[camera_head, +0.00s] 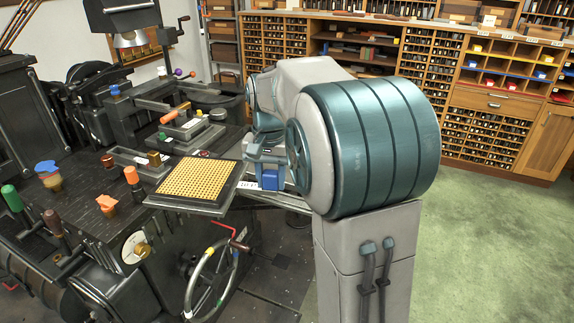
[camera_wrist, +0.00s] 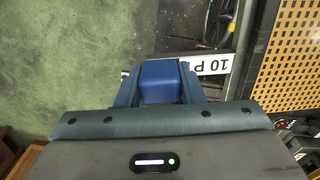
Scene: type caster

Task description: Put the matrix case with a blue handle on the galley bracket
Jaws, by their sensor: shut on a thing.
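The matrix case (camera_head: 196,181) is a flat dark tray with a yellow grid top. It shows in the head view over the machine's right edge, and at the right of the wrist view (camera_wrist: 292,52). Its blue handle (camera_head: 270,180) is on its right side, beside a white label. In the wrist view, my gripper (camera_wrist: 160,76) is shut on the blue handle (camera_wrist: 160,84), one finger on each side. The join between handle and tray is partly hidden. A grey metal ledge (camera_head: 283,199) shows below my gripper; I cannot tell whether it is the galley bracket.
The dark casting machine (camera_head: 85,205) with coloured knobs fills the left. A handwheel (camera_head: 212,284) with a red crank stands just below the case. Wooden type cabinets (camera_head: 490,110) line the back. Green floor (camera_head: 480,255) is clear on the right.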

